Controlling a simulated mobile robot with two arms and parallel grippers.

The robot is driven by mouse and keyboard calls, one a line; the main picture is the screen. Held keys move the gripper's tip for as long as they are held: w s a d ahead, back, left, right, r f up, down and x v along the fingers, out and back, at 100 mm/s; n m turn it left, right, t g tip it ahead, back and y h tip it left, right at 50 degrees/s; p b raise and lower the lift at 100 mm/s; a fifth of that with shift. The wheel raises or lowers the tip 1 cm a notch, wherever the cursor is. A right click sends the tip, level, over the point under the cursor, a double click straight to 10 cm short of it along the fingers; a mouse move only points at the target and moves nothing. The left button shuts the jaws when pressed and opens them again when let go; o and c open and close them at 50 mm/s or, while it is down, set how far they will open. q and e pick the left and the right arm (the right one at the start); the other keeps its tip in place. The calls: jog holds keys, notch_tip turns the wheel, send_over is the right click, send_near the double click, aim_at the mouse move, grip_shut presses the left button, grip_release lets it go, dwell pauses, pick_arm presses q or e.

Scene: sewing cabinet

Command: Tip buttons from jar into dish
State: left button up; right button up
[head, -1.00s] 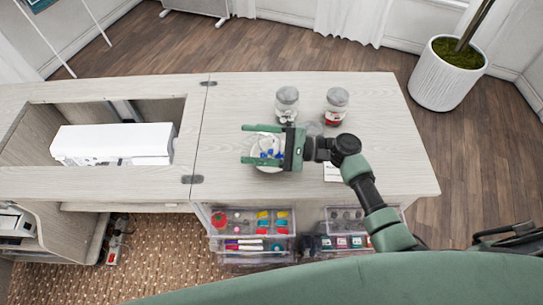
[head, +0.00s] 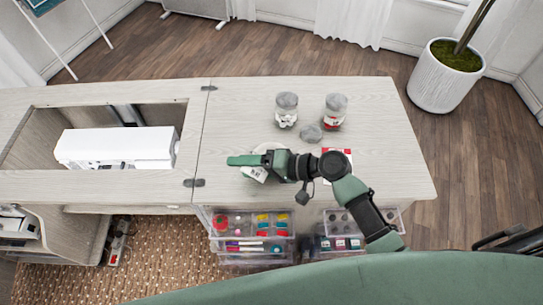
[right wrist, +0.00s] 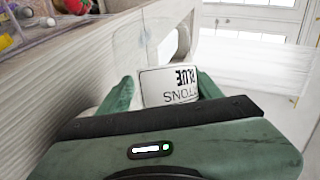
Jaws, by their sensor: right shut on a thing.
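My right gripper (head: 245,164) is shut on a jar (head: 255,174) above the cabinet top. The jar is tilted and its white label faces the front. In the right wrist view the label (right wrist: 170,85) sits between the two green fingers and reads "BLUE" and "TONS" upside down. The clear glass of the jar shows beyond it. A pale round dish (head: 264,147) shows only in part behind the gripper, which hides most of it. I cannot see whether buttons lie in it. My left gripper is not in view.
Two lidded jars, one with white contents (head: 286,117) and one with red (head: 333,119), stand at the back. A loose grey lid (head: 311,133) and a red-and-white card (head: 346,154) lie nearby. A white sewing machine (head: 118,146) is in the left recess.

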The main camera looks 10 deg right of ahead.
aim_at(238, 181)
jog(key=r+n+h+p, duration=0.1)
jog(key=n+t+h+p, duration=0.1)
jog(key=n+p, duration=0.1)
jog(key=shift+r+t, duration=0.3)
jog(key=shift+r, duration=0.05)
jog(key=shift+r+n+h+p, duration=0.1)
jog(key=shift+n+h+p, duration=0.2)
jog(key=shift+n+p, duration=0.3)
jog(key=shift+f+n+t+h, duration=0.25)
jog(key=shift+n+t+h, duration=0.05)
jog(key=shift+t, duration=0.1)
jog(key=f+n, duration=0.1)
jog(key=s+a+f+t+h, duration=0.1)
jog(key=f, duration=0.1)
jog(key=shift+s+a+n, duration=0.15)
jog(key=shift+a+n, duration=0.05)
jog(key=shift+n, duration=0.2)
jog(key=shift+s+a+r+n+t+p, duration=0.2)
jog(key=shift+n+t+p, duration=0.1)
jog(key=shift+p, duration=0.3)
jog(key=shift+s+a+f+n+t+h+p, duration=0.25)
jog(key=shift+s+f+n+t+h+p, duration=0.1)
jog(key=shift+n+t+h, duration=0.2)
jog(key=shift+a+n+t, duration=0.1)
jog(key=shift+n+t, duration=0.15)
jog(key=shift+n, duration=0.1)
